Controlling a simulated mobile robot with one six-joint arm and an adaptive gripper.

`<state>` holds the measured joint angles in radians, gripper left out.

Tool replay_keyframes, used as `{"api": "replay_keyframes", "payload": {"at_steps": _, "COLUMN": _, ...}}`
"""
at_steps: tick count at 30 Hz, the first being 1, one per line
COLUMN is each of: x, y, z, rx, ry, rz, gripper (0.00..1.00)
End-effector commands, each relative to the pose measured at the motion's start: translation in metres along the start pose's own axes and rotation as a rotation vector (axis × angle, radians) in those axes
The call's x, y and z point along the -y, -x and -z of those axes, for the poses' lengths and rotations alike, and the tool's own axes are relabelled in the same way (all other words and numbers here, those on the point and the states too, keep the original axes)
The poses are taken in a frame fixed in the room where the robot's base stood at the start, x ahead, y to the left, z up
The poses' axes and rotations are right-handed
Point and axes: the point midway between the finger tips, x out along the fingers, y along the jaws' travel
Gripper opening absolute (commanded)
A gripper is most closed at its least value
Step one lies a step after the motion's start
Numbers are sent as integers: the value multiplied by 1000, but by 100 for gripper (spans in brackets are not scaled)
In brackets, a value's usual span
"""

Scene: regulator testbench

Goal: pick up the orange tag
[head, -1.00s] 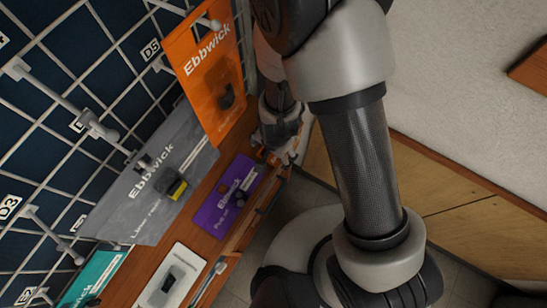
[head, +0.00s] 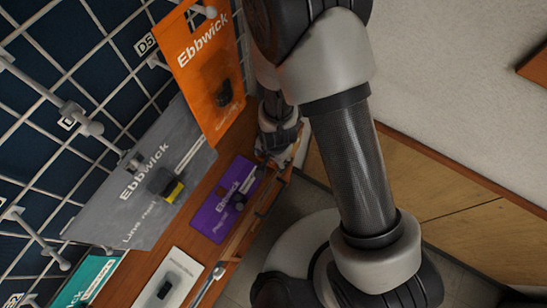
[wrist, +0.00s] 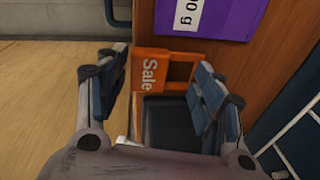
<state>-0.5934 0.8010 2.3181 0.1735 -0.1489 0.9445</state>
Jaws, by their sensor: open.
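The orange tag (wrist: 148,72), with "Sale" in white and a square opening beside the word, is in the upper middle of the wrist view. It hangs at the edge of the wooden shelf, below a purple pack. My gripper (wrist: 157,78) is open, one finger on each side of the tag. I cannot tell whether either finger touches it. In the head view my gripper (head: 277,150) is at the shelf's right end, past the purple pack, and the tag cannot be made out there.
The purple pack (head: 225,199) lies on the wooden shelf (head: 200,222). A large orange Ebbwick pack (head: 208,75) and a grey pack (head: 135,188) hang from the wire grid on the left. A white pack (head: 165,283) and a teal pack (head: 92,278) are lower left.

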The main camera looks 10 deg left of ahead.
Motion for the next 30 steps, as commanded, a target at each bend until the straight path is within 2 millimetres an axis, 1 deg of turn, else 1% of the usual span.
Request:
{"api": "replay_keyframes", "payload": {"at_steps": 1, "x": 0, "y": 0, "z": 0, "rx": 0, "ry": 0, "rz": 0, "gripper": 55}}
{"api": "replay_keyframes", "payload": {"at_steps": 2, "x": 0, "y": 0, "z": 0, "rx": 0, "ry": 0, "rz": 0, "gripper": 53}}
{"api": "replay_keyframes", "payload": {"at_steps": 17, "x": 0, "y": 0, "z": 0, "rx": 0, "ry": 0, "rz": 0, "gripper": 20}}
{"api": "replay_keyframes", "payload": {"at_steps": 23, "x": 0, "y": -1, "z": 0, "rx": 0, "ry": 1, "rz": 1, "gripper": 18}}
{"api": "replay_keyframes", "payload": {"at_steps": 24, "x": 0, "y": -1, "z": 0, "rx": 0, "ry": 1, "rz": 1, "gripper": 15}}
{"api": "replay_keyframes", "payload": {"at_steps": 30, "x": 1, "y": -1, "z": 0, "rx": -1, "ry": 1, "rz": 1, "gripper": 14}}
